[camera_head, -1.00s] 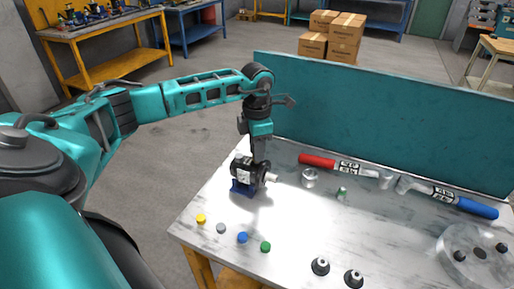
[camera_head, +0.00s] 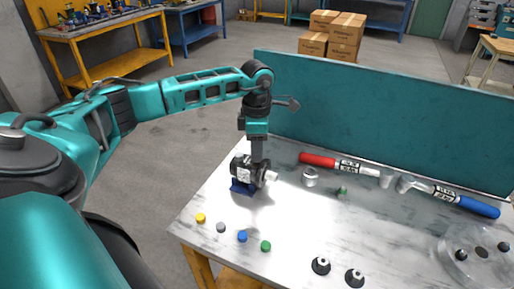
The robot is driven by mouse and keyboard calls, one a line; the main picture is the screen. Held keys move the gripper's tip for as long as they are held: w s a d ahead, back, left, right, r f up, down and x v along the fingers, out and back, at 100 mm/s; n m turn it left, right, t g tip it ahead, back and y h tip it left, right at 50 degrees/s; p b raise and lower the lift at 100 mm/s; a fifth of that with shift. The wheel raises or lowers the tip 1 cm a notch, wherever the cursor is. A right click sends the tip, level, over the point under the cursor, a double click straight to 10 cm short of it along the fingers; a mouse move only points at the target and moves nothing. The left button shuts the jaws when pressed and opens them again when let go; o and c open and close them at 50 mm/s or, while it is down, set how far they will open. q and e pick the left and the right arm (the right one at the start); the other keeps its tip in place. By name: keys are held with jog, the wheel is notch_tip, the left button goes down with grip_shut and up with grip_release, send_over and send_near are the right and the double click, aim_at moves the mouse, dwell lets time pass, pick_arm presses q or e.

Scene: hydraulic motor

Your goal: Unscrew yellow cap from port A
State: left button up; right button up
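The black hydraulic motor (camera_head: 241,169) with a white label sits on a blue stand (camera_head: 241,188) near the table's left side, its silvery shaft (camera_head: 271,176) pointing right. My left gripper (camera_head: 258,161) points straight down onto the top of the motor. Its fingertips are at or just behind the motor body, and their opening is too small to make out. I see no yellow cap on the motor; the port under the gripper is hidden. A yellow cap (camera_head: 201,217) lies on the table in front of the motor. My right gripper is not in view.
Grey (camera_head: 221,227), blue (camera_head: 242,236) and green (camera_head: 266,246) caps lie in a row along the front edge. Metal fittings, two black cones and red- and blue-handled tools lie to the right. A teal panel (camera_head: 380,120) closes the table's back.

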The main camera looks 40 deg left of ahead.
pick_arm(q)
jog(key=m, duration=0.4)
jog(key=shift+b, duration=0.35)
jog(key=m, duration=0.2)
jog(key=shift+m, duration=0.4)
grip_shut()
